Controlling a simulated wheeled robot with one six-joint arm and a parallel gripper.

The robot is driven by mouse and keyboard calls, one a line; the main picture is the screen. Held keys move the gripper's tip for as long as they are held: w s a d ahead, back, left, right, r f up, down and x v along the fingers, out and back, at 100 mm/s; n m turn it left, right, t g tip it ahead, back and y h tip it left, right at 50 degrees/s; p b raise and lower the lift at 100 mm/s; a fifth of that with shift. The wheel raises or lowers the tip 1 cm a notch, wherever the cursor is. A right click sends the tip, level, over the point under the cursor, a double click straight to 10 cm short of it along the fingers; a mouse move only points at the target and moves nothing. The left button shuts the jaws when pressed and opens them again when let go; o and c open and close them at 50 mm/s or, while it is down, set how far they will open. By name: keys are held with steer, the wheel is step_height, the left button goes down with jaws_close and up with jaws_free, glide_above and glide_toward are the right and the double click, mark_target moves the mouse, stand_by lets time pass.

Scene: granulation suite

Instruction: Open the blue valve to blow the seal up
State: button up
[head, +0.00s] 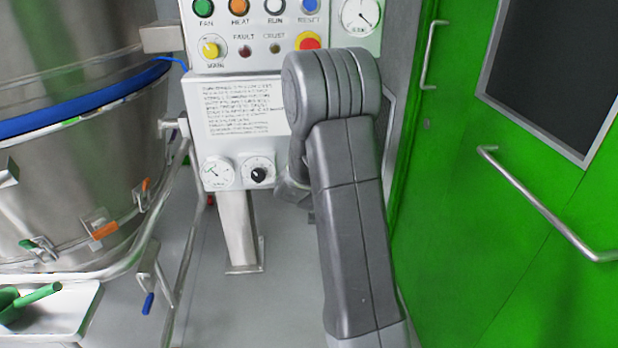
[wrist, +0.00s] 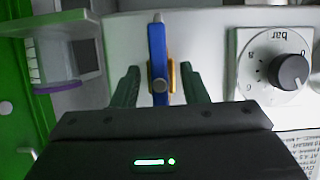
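The blue valve (wrist: 157,45) is a narrow blue lever with a round grey pivot, on the white panel near the dial marked "bar" (wrist: 283,68). Its lever runs up and down in the wrist view, with a small yellow-orange part behind it. My gripper (wrist: 160,68) is open, one dark green finger on each side of the lever, with a visible gap on both sides. In the head view my arm hides the valve and most of the gripper. The black regulator knob (head: 258,174) shows beside a pressure gauge (head: 216,172).
A control panel (head: 240,65) with coloured buttons stands above the label plate. A steel vessel (head: 70,180) with a blue seal band (head: 85,108) stands at left. A green door (head: 530,190) with a bar handle (head: 540,208) is close at right. Grey floor (head: 290,290) is free below.

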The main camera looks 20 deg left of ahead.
steer(key=p+v, duration=0.1)
steer(key=v, duration=1.2)
steer(key=shift+s+d+r+p, duration=0.2)
steer(key=shift+s+p, duration=0.1)
steer(key=shift+p, duration=0.1)
steer(key=b+x, duration=0.2)
steer(key=x, duration=1.2)
steer(key=shift+s, duration=0.1)
steer(key=shift+d, duration=0.1)
